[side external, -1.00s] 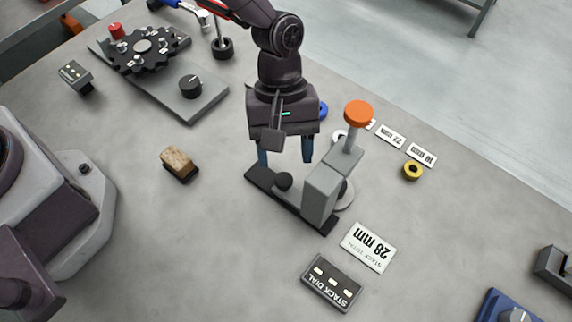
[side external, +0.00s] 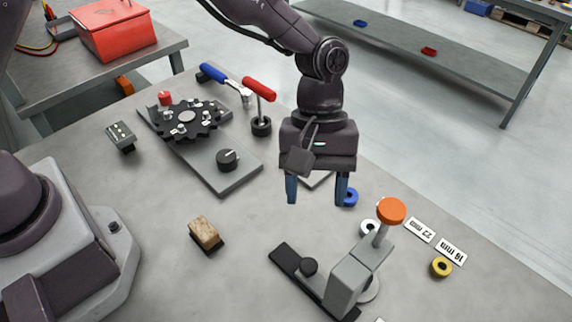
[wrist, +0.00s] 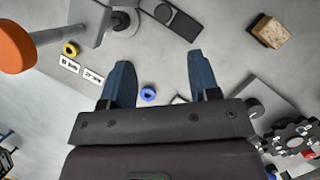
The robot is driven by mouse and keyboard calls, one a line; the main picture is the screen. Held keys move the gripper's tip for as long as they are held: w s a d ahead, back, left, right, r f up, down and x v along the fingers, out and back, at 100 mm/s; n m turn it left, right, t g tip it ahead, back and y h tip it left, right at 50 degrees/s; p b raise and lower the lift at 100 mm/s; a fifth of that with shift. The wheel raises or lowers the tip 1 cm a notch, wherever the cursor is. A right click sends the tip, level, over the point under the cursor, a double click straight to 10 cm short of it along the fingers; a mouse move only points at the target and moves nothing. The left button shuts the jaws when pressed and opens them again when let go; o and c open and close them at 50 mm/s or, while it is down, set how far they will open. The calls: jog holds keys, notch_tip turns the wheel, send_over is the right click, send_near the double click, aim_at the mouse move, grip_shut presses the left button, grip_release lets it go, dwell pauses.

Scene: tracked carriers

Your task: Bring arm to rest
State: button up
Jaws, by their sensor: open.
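My gripper (side external: 318,190) hangs above the bench with its two blue fingers apart and nothing between them. In the wrist view my gripper (wrist: 160,85) also shows open and empty over the grey bench top. It is behind and above the grey press-like stand (side external: 352,280), which has an orange knob (side external: 391,211) on its post and a dark base plate (side external: 290,262). In the wrist view the orange knob (wrist: 14,47) is at the left edge. A blue ring (side external: 350,197) lies on the bench near the right finger in the side view.
A plate carries a black toothed wheel (side external: 187,117) and a dark dial (side external: 228,159). A wood-topped block (side external: 204,232), a yellow ring (side external: 441,267), a white ring (side external: 369,228) and size labels (side external: 420,229) lie about. A red-handled lever (side external: 259,90) stands behind.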

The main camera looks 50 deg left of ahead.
jog(key=s+a+r+m+t+y, duration=0.1)
jog(key=s+a+r+m+t, duration=0.1)
jog(key=a+r, duration=0.4)
jog(key=s+a+r+m+t+y, duration=0.1)
jog(key=s+a+r+m+t, duration=0.2)
jog(key=s+a+r, duration=0.3)
jog(key=s+a+r+m+t+y, duration=0.1)
jog(key=s+a+r+m+t, duration=0.2)
jog(key=a, duration=1.1)
jog(key=s+r, duration=0.3)
jog(key=shift+s+r+t, duration=0.15)
jog(key=shift+r+t, duration=0.15)
jog(key=shift+r, duration=0.1)
